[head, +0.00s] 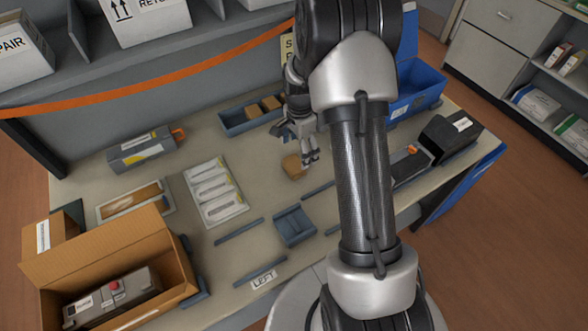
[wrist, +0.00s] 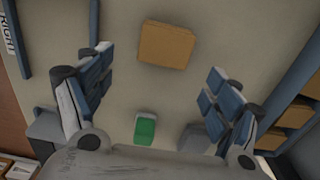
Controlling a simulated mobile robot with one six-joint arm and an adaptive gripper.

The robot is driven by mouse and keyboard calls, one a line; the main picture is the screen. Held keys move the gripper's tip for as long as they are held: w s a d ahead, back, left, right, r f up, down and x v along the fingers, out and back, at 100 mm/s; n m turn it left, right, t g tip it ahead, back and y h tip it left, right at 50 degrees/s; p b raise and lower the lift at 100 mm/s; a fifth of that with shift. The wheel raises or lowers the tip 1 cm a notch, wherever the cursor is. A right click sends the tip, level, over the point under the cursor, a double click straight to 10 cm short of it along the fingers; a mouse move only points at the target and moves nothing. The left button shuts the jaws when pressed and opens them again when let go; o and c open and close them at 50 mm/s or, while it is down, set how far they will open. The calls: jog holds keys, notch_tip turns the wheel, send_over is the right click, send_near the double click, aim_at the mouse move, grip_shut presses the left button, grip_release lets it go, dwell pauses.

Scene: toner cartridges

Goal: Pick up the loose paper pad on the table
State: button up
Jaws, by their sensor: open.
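The loose paper pad (head: 293,167) is a small tan-brown block lying flat on the table (head: 262,183), in the middle of the head view. In the wrist view the pad (wrist: 166,45) lies at top centre, ahead of the fingertips and between their lines. My gripper (head: 308,158) is above the table close to the pad, with its fingers apart. In the wrist view my gripper (wrist: 158,72) is open with nothing between the fingers. The pad is apart from both fingers.
A blue-grey tray (head: 237,124) with more tan pads stands behind. A green-and-white item (wrist: 145,129) lies near my gripper. A grey cradle (head: 294,226), a white moulded tray (head: 214,190), a toner cartridge (head: 140,150) and an open cardboard box (head: 150,245) share the table. A blue bin (head: 418,90) stands back right.

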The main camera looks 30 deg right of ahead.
aim_at(297, 162)
jog(key=f+b, duration=0.1)
jog(key=f, duration=0.4)
jog(key=f+b, duration=0.1)
jog(key=f, duration=0.1)
jog(key=shift+w+a+f+b, duration=0.15)
jog(key=shift+w+f+b, duration=0.05)
jog(key=shift+w+b, duration=0.1)
jog(key=shift+s+r, duration=0.1)
jog(key=c, duration=0.8)
